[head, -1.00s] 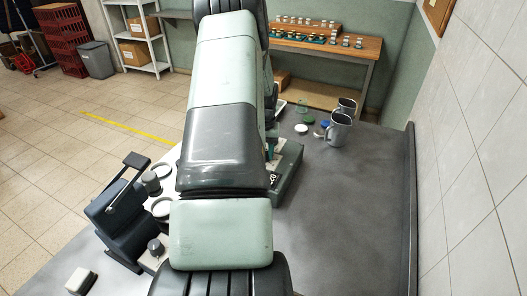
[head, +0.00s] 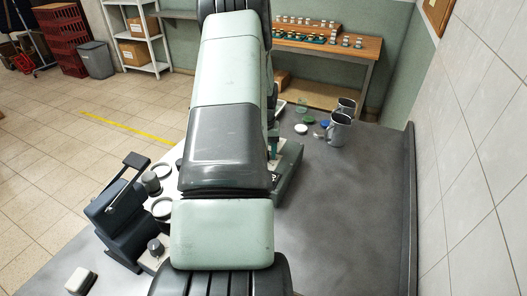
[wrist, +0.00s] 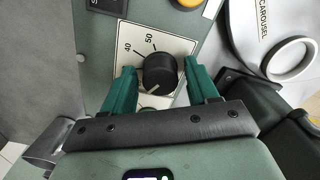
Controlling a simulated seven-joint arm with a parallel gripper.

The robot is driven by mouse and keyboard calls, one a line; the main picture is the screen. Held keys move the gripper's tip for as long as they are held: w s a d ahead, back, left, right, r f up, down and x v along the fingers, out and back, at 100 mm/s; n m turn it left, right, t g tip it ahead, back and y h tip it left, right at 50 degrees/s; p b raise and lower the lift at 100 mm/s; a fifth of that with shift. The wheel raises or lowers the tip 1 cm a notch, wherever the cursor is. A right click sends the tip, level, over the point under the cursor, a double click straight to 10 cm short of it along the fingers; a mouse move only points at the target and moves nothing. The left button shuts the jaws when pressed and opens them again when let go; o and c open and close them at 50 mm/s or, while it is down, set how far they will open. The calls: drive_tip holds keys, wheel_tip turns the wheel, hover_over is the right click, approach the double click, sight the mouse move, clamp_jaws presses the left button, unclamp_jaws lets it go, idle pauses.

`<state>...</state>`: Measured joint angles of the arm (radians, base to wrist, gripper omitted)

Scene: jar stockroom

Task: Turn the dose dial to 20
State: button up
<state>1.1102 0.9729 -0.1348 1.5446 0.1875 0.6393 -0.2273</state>
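The dose dial (wrist: 160,72) is a round black knob on a white scale plate in the wrist view. Its white pointer mark faces down and left in the picture. The figures 40 and 50 show above it on the plate; the figures near the pointer cannot be read. My gripper (wrist: 161,80) has its green fingers apart, one on each side of the knob, with a visible gap on the right and a narrow one on the left.
A white ring marked CAROUSEL (wrist: 291,59) lies right of the dial. A yellow button (wrist: 188,3) sits above it. In the head view grey mugs (head: 339,130) and small lids (head: 301,128) stand at the back of the grey bench (head: 345,215), whose right front is clear.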

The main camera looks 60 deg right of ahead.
drive_tip(key=shift+o, duration=0.2)
drive_tip(key=shift+r, duration=0.1)
wheel_tip(320, 180, up, 11)
idle(0.5)
idle(0.4)
drive_tip(key=w+a+r+n+t, duration=0.1)
drive_tip(key=w+a+r+n, duration=0.1)
drive_tip(key=w+a+r, duration=0.5)
drive_tip(key=w+a+r+n+h, duration=0.1)
drive_tip(key=w+a+r, duration=0.3)
drive_tip(key=a, duration=0.5)
drive_tip(key=w+a+r+n+t, duration=0.1)
drive_tip(key=w+a+r+n, duration=0.1)
drive_tip(key=w+a+r, duration=0.35)
drive_tip(key=s+a+r+n, duration=0.1)
drive_tip(key=a+r, duration=0.2)
drive_tip(key=a, duration=0.4)
drive_tip(key=s+a+r+n, duration=0.1)
drive_tip(key=s+a+r, duration=0.1)
drive_tip(key=a, duration=0.4)
drive_tip(key=s+a+r+n+t, duration=0.1)
drive_tip(key=s+a+n, duration=0.2)
drive_tip(key=s+a, duration=0.3)
drive_tip(key=s+a+r+n+t+y, duration=0.1)
drive_tip(key=s+a+r+n+t, duration=0.1)
drive_tip(key=s+a, duration=0.5)
drive_tip(key=a+n, duration=0.1)
drive_tip(key=a, duration=0.2)
drive_tip(key=shift+a+r+t, duration=0.2)
drive_tip(key=shift+a+t, duration=0.1)
